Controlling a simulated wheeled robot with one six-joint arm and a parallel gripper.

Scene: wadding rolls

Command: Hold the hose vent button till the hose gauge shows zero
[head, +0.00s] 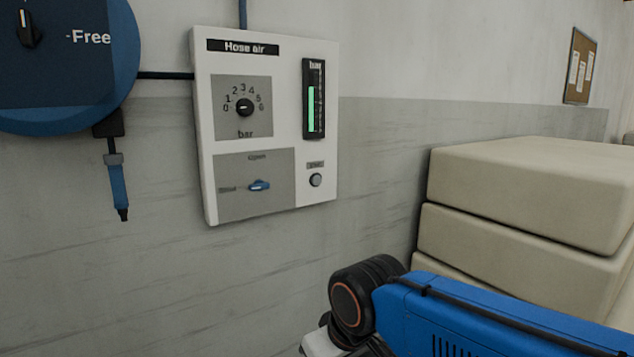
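The hose air panel (205,160) is a white box on the wall at centre left, headed "Hose air". The hose vent button (315,180) is a small round grey button at its lower right, under a small label too blurred to read. Nothing touches it. The hose gauge (314,98) is a tall black strip marked "bar" above the button. Its green column fills a little over half of the strip, so it stands above zero. My gripper is not in view; only parts of my blue and black arm show at the lower right, apart from the panel.
The panel also carries a pressure knob (245,107) and a blue valve lever (259,185) lying roughly level. A blue reel (125,50) with a hanging blue nozzle (118,187) is at left. Stacked beige blocks (530,190) stand at right. The wall below the panel is clear.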

